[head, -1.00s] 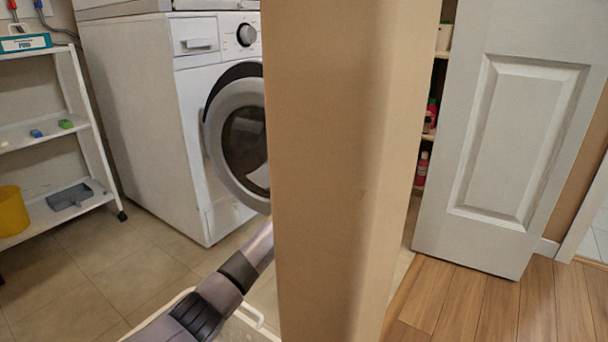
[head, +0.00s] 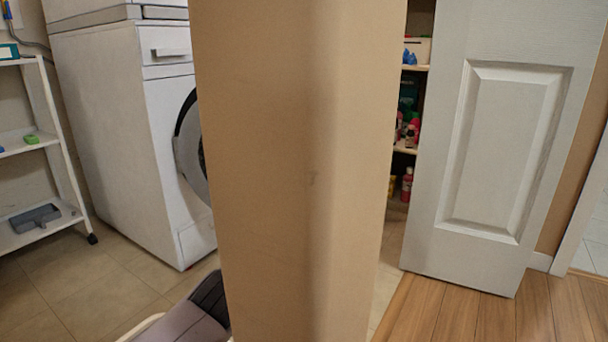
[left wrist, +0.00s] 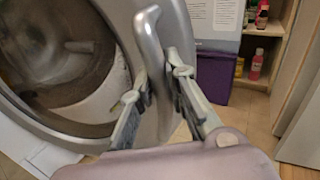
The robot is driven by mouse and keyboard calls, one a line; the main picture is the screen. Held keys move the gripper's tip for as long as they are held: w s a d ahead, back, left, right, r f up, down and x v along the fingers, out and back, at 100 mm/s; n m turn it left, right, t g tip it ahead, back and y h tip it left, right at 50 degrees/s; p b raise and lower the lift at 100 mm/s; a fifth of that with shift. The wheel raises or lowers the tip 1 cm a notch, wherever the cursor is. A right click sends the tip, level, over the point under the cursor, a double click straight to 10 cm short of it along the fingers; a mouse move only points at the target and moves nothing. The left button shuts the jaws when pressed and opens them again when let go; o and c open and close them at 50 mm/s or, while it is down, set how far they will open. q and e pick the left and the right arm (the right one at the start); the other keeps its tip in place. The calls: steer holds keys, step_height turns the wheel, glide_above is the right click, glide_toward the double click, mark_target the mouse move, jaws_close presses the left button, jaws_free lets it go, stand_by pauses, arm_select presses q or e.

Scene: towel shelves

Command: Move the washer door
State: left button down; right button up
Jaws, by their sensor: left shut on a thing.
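The white washer (head: 135,130) stands at the left in the head view, partly covered by a beige wall edge. Its round door with a grey rim (head: 188,160) stands out from the front, and only its left part shows. In the left wrist view the door (left wrist: 60,122) fills the left side. In the head view the wall hides this gripper, and only part of my left arm shows at the bottom. My right gripper is in neither view.
The beige wall edge (head: 290,170) stands close in front. A white panelled door (head: 490,150) is at the right, beside shelves with bottles (head: 408,130). A white rack (head: 62,190) is at the far left. A purple bin (left wrist: 214,78) stands beyond the gripper.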

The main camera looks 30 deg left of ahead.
arm_select(q)
steer(key=shift+f, duration=0.1)
steer(key=c, duration=1.8)
jaws_free()
steer(key=shift+s, duration=0.1)
steer(key=shift+v, duration=5.9)
steer(key=shift+d, duration=0.1)
